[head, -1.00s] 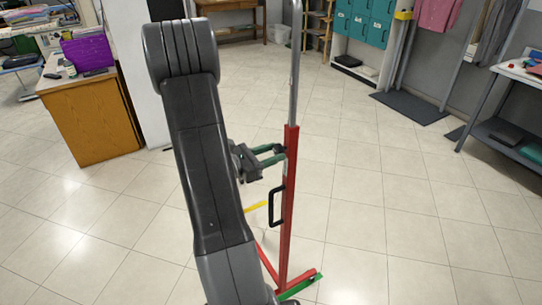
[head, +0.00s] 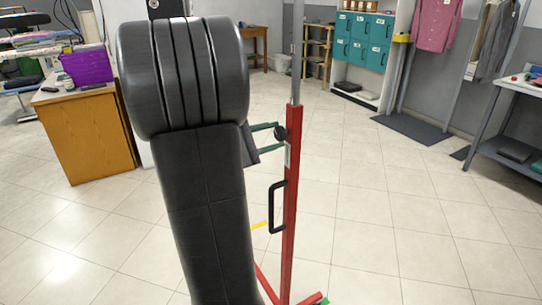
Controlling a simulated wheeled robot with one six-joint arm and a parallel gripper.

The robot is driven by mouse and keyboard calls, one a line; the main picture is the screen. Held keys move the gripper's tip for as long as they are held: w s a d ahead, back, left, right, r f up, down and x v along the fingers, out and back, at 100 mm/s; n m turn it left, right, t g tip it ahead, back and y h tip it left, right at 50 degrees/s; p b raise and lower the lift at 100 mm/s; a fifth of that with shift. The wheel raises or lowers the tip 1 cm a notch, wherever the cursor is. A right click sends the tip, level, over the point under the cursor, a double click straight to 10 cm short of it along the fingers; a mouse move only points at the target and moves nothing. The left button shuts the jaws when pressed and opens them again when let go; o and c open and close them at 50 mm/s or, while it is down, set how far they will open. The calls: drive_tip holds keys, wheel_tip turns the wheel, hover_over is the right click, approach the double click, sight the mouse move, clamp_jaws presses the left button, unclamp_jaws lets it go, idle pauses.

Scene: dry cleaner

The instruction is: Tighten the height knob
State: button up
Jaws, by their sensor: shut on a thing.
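A red upright post (head: 291,205) with a grey inner tube (head: 297,55) stands on the floor right of my arm. The black height knob (head: 280,132) is on the post's left side, near the top of the red part. My gripper (head: 277,137) reaches it from the left, with green fingers above and below the knob, shut on it. My arm hides much of the gripper's body. A black handle (head: 277,207) is fixed to the post below the knob.
The post's red feet (head: 312,299) spread on the tiled floor. A wooden counter (head: 88,135) with a purple bin (head: 88,65) stands at left. The floor right of the post is clear.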

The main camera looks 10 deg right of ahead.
drive_tip(key=m+b, duration=0.2)
drive_tip(key=b, duration=0.2)
drive_tip(key=f+m+b, duration=0.1)
drive_tip(key=m+b, duration=0.2)
drive_tip(key=b, duration=0.2)
drive_tip(key=shift+m, duration=0.3)
drive_tip(key=m+b, duration=0.1)
drive_tip(key=b, duration=0.1)
drive_tip(key=m+b, duration=0.1)
drive_tip(key=b, duration=0.1)
drive_tip(key=shift+r+m, duration=0.25)
drive_tip(key=shift+m, duration=0.05)
drive_tip(key=shift+r+m+b, duration=0.2)
drive_tip(key=shift+m+b, duration=0.4)
drive_tip(key=shift+b, duration=0.5)
drive_tip(key=o, duration=1)
drive_tip(key=shift+r, duration=0.1)
drive_tip(key=p+v, duration=0.1)
drive_tip(key=v, duration=1.2)
drive_tip(key=shift+s+a+p, duration=0.1)
drive_tip(key=shift+a+p, duration=0.3)
